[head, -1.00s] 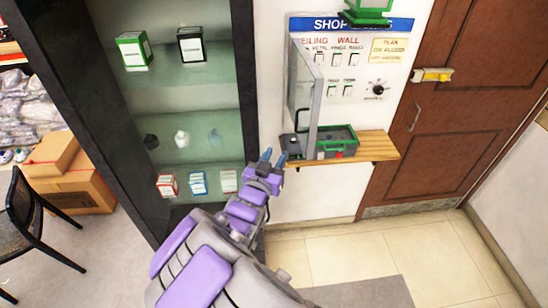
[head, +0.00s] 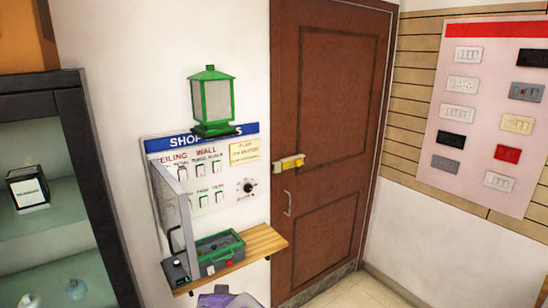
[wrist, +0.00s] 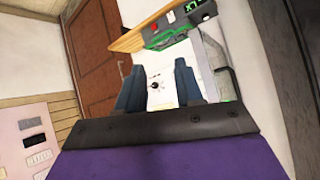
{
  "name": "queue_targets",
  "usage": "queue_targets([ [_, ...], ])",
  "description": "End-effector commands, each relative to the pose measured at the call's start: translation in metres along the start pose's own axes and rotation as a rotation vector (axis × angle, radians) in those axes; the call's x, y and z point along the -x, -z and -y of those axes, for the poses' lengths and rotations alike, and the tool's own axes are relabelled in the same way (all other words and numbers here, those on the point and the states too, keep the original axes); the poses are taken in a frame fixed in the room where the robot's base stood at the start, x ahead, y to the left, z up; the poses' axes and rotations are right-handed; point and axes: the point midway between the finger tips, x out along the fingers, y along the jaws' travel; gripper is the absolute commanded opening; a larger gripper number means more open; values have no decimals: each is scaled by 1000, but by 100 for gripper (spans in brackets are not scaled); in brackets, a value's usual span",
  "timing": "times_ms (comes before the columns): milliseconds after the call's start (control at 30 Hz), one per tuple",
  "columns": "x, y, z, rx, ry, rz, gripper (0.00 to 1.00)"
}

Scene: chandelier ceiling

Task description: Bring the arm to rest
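My gripper (wrist: 157,76) shows in the wrist view with its two blue fingers apart. Nothing is between the fingers but the wall panel and its knob behind. In the head view only a bit of my purple arm (head: 226,299) shows at the bottom edge, below the wooden shelf (head: 255,247). In the wrist view the picture is turned, and the shelf (wrist: 140,38) lies beyond the fingertips, apart from them.
A green-trimmed case (head: 220,252) with a raised lid (head: 177,218) sits on the shelf. A green lantern (head: 211,101) is above the switch panel (head: 215,178). A brown door (head: 325,140) stands right, a glass-shelved cabinet (head: 85,190) left.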

Motion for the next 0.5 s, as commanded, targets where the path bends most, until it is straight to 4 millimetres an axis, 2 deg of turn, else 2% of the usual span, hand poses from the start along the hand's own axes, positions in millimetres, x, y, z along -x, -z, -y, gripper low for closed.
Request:
queue_targets([
  [33, 8, -7, -21, -18, -2, 58, 36],
  [167, 40, -39, -62, -36, -3, 240, 36],
  [267, 71, -69, -94, -45, -10, 377, 36],
  [367, 108, -100, -124, -55, -26, 510, 36],
  [500, 167, -151, -165, -66, -65, 698, 36],
])
